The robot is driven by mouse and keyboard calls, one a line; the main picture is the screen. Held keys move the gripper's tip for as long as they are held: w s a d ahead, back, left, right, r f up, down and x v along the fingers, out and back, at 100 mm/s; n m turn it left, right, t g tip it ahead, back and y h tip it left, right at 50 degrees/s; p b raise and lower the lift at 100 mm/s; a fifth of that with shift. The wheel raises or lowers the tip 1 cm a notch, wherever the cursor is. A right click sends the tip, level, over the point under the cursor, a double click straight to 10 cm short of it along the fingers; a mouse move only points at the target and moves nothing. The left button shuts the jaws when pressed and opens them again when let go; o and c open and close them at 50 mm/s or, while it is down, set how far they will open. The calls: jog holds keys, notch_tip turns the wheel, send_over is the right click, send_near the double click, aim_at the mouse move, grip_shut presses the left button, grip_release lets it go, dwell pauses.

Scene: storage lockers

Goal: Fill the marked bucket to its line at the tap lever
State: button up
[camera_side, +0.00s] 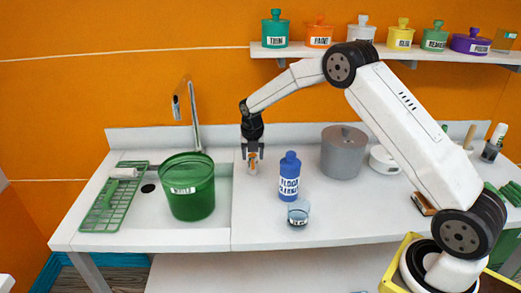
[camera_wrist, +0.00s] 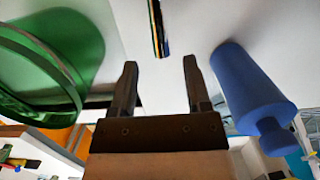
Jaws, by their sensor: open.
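The green bucket (camera_side: 188,200) with a white label stands upright in the sink area below the tap (camera_side: 194,115). I cannot make out a fill line or a water level in it. The bucket also shows at the left of the wrist view (camera_wrist: 85,35). The tap is a curved grey spout; I cannot pick out its lever. My gripper (camera_side: 252,158) is open and points down over the counter, right of the bucket and apart from it. Its two fingers (camera_wrist: 160,75) are apart in the wrist view.
A blue bottle (camera_side: 289,178) stands just right of my gripper, with a small glass (camera_side: 298,213) in front. A grey pot (camera_side: 343,155) is farther right. A green rack (camera_side: 112,200) lies left of the bucket. A shelf (camera_side: 390,55) holds several coloured jars. A striped strip (camera_wrist: 157,28) lies ahead.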

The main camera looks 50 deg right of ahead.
aim_at(253, 166)
jog(key=shift+w+d+f, duration=0.1)
jog(key=shift+f, duration=1)
jog(key=shift+w+d+f, duration=0.15)
jog(key=shift+f, duration=0.9)
jog(key=shift+w+d+f, duration=0.1)
jog(key=shift+f, duration=1)
grip_shut()
